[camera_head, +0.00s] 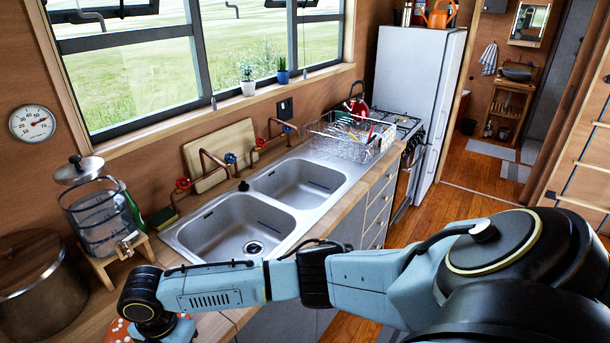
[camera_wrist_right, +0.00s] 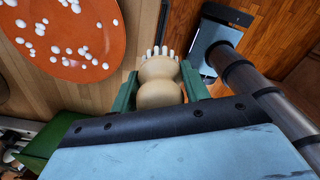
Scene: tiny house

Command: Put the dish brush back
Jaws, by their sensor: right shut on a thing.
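The dish brush (camera_wrist_right: 158,95) has a rounded pale wooden body and short white bristles, and shows in the right wrist view. My right gripper (camera_wrist_right: 160,82) is shut on its wooden body between two green fingers. The bristles point away from the wrist. In the head view my right arm reaches across to the lower left, over the near end of the counter. The gripper's fingers and the brush are hidden there. My left gripper is not in view.
An orange plate with white spots (camera_wrist_right: 72,38) lies on the wooden counter beside the brush. A double sink (camera_head: 238,228), a wire dish rack (camera_head: 350,137), a glass drink dispenser (camera_head: 97,215) and a large lidded pot (camera_head: 35,300) stand along the counter.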

